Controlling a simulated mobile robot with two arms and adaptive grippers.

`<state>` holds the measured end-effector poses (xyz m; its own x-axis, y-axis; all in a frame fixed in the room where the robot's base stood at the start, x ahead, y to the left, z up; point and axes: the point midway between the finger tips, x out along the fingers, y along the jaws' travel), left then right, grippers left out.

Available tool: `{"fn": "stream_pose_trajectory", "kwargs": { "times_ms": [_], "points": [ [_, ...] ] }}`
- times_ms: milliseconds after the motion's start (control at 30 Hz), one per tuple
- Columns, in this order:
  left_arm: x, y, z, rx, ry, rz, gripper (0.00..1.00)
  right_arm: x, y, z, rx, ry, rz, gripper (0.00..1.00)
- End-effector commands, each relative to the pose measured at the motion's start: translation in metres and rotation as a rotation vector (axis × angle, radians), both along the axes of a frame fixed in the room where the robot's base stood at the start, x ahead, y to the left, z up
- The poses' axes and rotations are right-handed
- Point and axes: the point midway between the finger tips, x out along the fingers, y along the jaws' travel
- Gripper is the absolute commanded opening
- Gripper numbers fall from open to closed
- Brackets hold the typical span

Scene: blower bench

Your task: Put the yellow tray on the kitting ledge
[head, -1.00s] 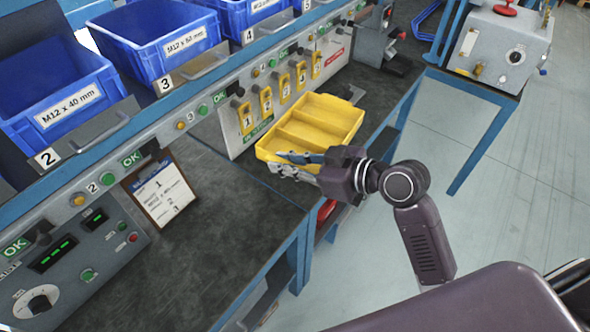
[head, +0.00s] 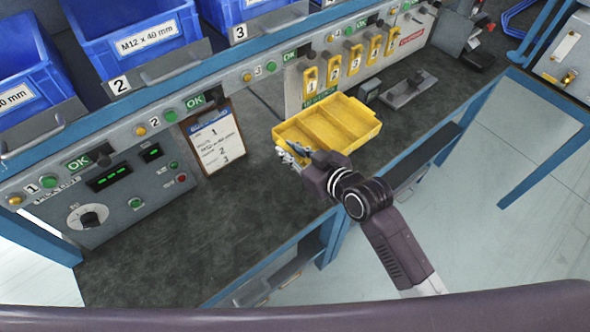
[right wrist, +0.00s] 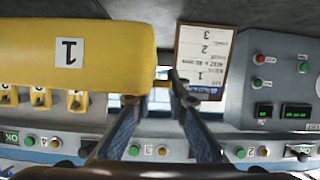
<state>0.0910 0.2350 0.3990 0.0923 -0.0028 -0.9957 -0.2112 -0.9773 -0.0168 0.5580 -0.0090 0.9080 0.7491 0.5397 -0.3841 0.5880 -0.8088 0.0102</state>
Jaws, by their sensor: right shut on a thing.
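The yellow tray (head: 362,126) is a shallow box with compartments, over the dark bench right of the clipboard. My right gripper (head: 303,153) is at its near left end. In the right wrist view, my right gripper (right wrist: 160,88) is shut on a small yellow tab of the tray (right wrist: 110,40), whose end carries a label 1. I cannot tell if the tray touches the bench or hangs just above it. My left gripper is not in view. I cannot make out which surface is the kitting ledge.
A clipboard (head: 217,145) leans on the control panel left of the tray. A panel with several yellow numbered tags (head: 330,70) stands behind it. Blue bins (head: 135,35) line the upper shelf. The bench top (head: 200,230) left of the tray is clear.

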Motion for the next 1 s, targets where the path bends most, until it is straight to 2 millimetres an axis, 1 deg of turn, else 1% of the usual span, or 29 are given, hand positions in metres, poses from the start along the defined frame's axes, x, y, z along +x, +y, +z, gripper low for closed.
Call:
{"fn": "stream_pose_trajectory", "kwargs": {
  "times_ms": [33,100,233,433,633,733,933,967,1000],
  "points": [
    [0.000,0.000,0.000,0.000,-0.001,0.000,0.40,0.000,0.000,-0.015,-0.003,0.003,0.000,0.00],
    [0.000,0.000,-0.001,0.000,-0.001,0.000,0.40,0.000,-0.001,-0.033,-0.003,0.002,-0.001,0.00],
    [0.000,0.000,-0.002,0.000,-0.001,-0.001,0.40,0.000,0.000,-0.056,-0.002,-0.001,0.000,0.00],
    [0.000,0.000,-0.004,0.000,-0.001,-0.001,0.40,0.001,0.000,-0.072,-0.001,-0.003,0.000,0.00],
    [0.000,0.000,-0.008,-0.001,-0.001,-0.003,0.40,0.001,0.000,-0.101,-0.003,-0.003,0.001,0.00],
    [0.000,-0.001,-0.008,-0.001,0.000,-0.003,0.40,0.001,-0.001,-0.106,-0.001,-0.005,-0.001,0.00],
    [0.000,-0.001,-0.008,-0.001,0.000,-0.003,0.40,0.001,-0.001,-0.106,-0.001,-0.003,0.000,0.00],
    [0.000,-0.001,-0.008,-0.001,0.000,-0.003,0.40,0.000,-0.001,-0.107,-0.001,0.001,-0.001,0.16],
    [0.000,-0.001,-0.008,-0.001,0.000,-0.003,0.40,0.000,-0.001,-0.107,-0.001,0.001,0.000,0.21]
  ]
}}
